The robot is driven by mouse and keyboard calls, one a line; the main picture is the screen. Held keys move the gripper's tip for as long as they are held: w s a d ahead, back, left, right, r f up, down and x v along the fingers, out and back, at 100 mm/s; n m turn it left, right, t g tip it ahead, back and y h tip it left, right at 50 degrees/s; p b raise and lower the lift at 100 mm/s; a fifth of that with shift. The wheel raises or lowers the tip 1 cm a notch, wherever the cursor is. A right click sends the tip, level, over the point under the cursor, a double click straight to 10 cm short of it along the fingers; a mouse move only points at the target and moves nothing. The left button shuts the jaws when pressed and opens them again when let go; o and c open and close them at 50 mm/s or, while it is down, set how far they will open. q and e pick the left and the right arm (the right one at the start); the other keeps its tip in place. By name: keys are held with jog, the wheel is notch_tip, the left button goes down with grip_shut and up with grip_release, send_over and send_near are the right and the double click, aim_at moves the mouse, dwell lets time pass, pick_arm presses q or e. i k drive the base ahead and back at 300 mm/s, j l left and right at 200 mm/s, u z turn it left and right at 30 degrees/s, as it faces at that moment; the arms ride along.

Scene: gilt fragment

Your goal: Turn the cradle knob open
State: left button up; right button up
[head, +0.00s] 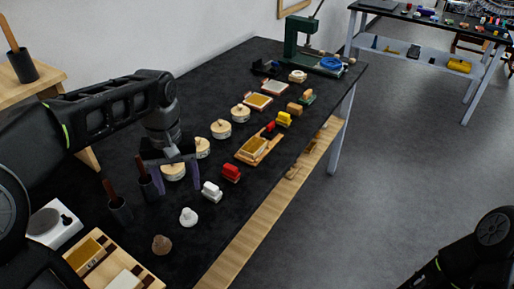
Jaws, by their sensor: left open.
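A wooden cradle-like holder (243,156) with a gold block (254,146) stands near the middle of the black table. A small red part (268,130) shows at its far end; I cannot tell whether this is the knob. My left gripper (177,190) is open, pointing down, left of and nearer than the holder. Its fingers are around or just above a round cream tin (173,173), which they partly hide. I cannot tell whether they touch it. My right arm shows at the lower right, but its gripper is out of view.
Round cream tins (221,129) run along the table. Red (231,173) and white (211,191) blocks and a white knob-like piece (188,216) stand near the front edge. Dark cups with brushes (119,208) stand left of the gripper. A green press (296,45) is at the far end.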

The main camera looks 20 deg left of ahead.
aim_at(271, 126)
jog(key=i+l, duration=0.4)
jog(key=i, duration=0.2)
jog(key=i+l, duration=0.45)
jog(key=i, duration=0.1)
